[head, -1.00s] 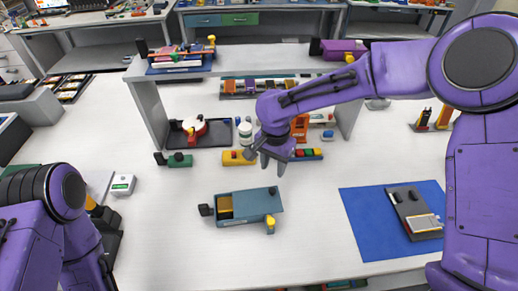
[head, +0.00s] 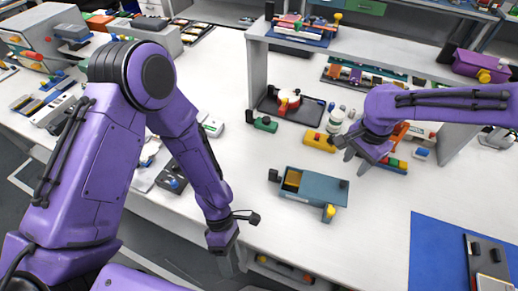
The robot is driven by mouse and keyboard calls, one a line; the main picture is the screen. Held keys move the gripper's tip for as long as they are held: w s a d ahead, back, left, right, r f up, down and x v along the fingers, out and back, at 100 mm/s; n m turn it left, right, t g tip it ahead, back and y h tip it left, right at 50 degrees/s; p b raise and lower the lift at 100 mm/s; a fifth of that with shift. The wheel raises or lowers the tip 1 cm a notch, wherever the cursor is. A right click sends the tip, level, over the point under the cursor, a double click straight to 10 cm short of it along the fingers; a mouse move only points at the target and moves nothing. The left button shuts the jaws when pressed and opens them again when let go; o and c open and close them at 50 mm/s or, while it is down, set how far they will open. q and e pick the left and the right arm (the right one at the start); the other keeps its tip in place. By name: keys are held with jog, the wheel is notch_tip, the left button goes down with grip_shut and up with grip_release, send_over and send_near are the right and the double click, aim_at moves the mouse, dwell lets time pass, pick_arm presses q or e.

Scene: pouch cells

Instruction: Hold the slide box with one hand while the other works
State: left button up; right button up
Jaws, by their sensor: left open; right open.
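The slide box (head: 322,188) is a grey-blue box on the white table, in the middle of the head view. Its left end shows a yellow-orange inside, with a dark knob at that end and a yellow knob on its near right corner. My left gripper (head: 243,240) is open and empty, left of and nearer than the box, by the table's front edge. My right gripper (head: 352,160) is open and empty, above and behind the box's far right part, apart from it as far as I can tell.
A blue mat (head: 436,255) with a grey device lies at the right. Behind the box are a yellow block (head: 317,141), a green block (head: 262,124) and a dark tray (head: 275,106). A raised shelf (head: 345,58) stands further back. White table is bare between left gripper and box.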

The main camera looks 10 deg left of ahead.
pick_arm(q)
jog(key=w+d+r, duration=0.2)
jog(key=w+r, duration=0.1)
jog(key=w, duration=0.1)
jog(key=m+t, duration=0.2)
jog(key=t, duration=0.5)
send_near(271, 170)
jog(key=shift+h, duration=0.3)
jog(key=x, duration=1)
jog(key=shift+a+f, duration=0.1)
jog(key=shift+f, duration=0.4)
jog(key=shift+s, duration=0.1)
grip_shut()
